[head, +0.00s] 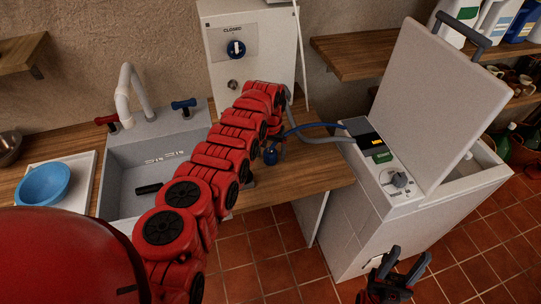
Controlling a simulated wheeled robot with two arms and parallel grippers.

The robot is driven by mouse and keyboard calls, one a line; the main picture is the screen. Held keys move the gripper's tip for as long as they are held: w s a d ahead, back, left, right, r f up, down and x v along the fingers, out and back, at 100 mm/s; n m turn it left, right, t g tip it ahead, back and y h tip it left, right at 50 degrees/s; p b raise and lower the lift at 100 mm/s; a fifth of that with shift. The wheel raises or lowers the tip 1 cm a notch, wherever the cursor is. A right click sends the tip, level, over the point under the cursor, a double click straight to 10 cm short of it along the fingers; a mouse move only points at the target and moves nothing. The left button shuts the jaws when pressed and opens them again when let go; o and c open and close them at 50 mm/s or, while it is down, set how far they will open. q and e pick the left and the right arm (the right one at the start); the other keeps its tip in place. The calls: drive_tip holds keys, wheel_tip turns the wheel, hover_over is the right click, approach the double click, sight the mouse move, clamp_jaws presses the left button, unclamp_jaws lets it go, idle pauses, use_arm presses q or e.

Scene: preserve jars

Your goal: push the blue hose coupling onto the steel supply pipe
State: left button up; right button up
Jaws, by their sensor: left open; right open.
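The steel supply pipe looks to be the short metal stub (233,84) on the front of the white wall box, below a blue knob. A small blue part (270,156), likely the hose coupling, shows low beside the end of my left arm, near the blue hose (312,127). My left gripper (275,140) is at that arm's far end over the counter, close to the blue part; its fingers are mostly hidden by the arm. Whether it touches the blue part cannot be told. My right gripper (404,262) is open and empty, low in front of the white machine.
The white wall box (268,40) has a label reading CLOSED. The white machine (345,205) stands right with its lid (440,90) raised; a grey hose (318,138) runs from it. A sink (125,165) and a blue bowl (43,184) are left. Tiled floor is open at the front.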

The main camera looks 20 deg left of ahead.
sight(270, 151)
use_arm(q)
clamp_jaws()
idle(0.3)
drive_tip(key=shift+r, duration=0.15)
drive_tip(key=shift+r, duration=0.5)
wheel_tip(270, 151, up, 2)
drive_tip(key=shift+s+r+b, duration=0.1)
drive_tip(key=shift+b, duration=0.55)
drive_tip(key=s+p, duration=0.1)
drive_tip(key=s, duration=0.1)
drive_tip(key=s+d+p, duration=0.1)
drive_tip(key=s+p, duration=0.1)
drive_tip(key=s, duration=0.1)
drive_tip(key=s+d+r+p, duration=0.1)
drive_tip(key=s, duration=0.1)
drive_tip(key=shift+s+d, duration=0.2)
drive_tip(key=s, duration=0.2)
drive_tip(key=s+d, duration=0.1)
drive_tip(key=s, duration=0.1)
drive_tip(key=s+d+p, duration=0.1)
drive_tip(key=s, duration=0.1)
drive_tip(key=shift+s+r, duration=0.1)
drive_tip(key=shift+r, duration=0.1)
drive_tip(key=shift+s+d, duration=0.1)
drive_tip(key=shift+s, duration=0.75)
